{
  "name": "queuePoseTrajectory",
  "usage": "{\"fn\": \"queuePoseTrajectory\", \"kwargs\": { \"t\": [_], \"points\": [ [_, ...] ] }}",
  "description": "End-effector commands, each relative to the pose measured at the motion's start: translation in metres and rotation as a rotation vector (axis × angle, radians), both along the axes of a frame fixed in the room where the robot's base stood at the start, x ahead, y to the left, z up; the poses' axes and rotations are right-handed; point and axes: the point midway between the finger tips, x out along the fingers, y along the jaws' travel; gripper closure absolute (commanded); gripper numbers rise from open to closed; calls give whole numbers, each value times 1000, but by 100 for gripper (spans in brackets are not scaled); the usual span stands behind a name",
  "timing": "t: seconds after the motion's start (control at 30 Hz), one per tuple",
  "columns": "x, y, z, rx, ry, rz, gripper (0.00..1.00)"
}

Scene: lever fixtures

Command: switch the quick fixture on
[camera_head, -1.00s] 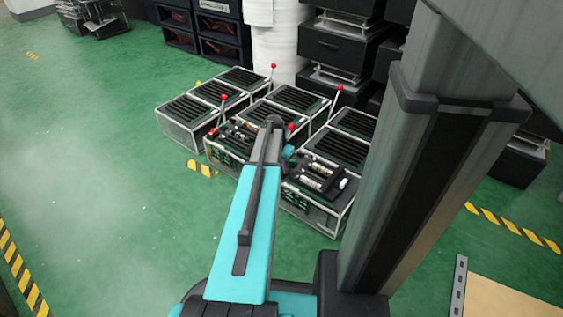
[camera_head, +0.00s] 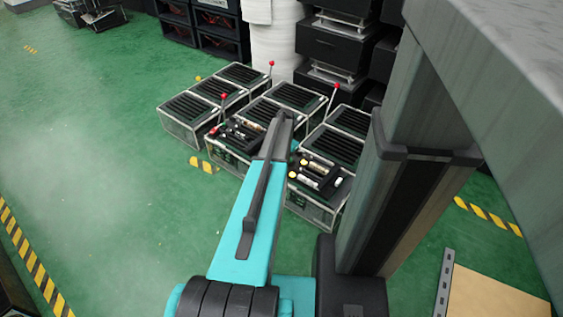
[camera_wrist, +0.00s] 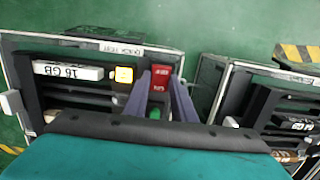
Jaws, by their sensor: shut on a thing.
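The quick fixture (camera_wrist: 20,105) is the dark, metal-edged box at left in the wrist view, with a QUICK TEST label (camera_wrist: 108,47) along its edge. It carries a white 16 GB module (camera_wrist: 68,71) and a lit yellow square (camera_wrist: 124,75). My gripper (camera_wrist: 162,98) is at its right side, with fingers either side of a red plate (camera_wrist: 161,74) and a green spot (camera_wrist: 154,113). It is shut on what appears to be the fixture's lever; the grip itself is not clearly visible. In the head view, my arm hides the gripper.
A second fixture (camera_wrist: 225,92) stands close at right in the wrist view, with a narrow gap between. Other boxes with red-knobbed levers (camera_head: 336,87) stand behind in the head view. Dark stacked crates (camera_head: 335,50) are at the back. Green floor (camera_head: 100,160) is clear at left.

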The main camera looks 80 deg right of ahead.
Motion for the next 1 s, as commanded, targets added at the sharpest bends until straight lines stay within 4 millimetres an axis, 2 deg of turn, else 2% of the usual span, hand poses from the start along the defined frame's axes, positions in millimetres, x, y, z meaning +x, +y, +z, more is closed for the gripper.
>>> {"fn": "queuePoseTrajectory", "kwargs": {
  "t": [0.53, 0.57, 0.67, 1.0],
  "points": [
    [0, 0, 0, 15, -8, 0, 99],
    [0, 0, 0, 15, -8, 0, 73],
    [0, 0, 0, 14, -7, 0, 58],
    [0, 0, 1, 13, -8, 0, 58]
  ]
}}
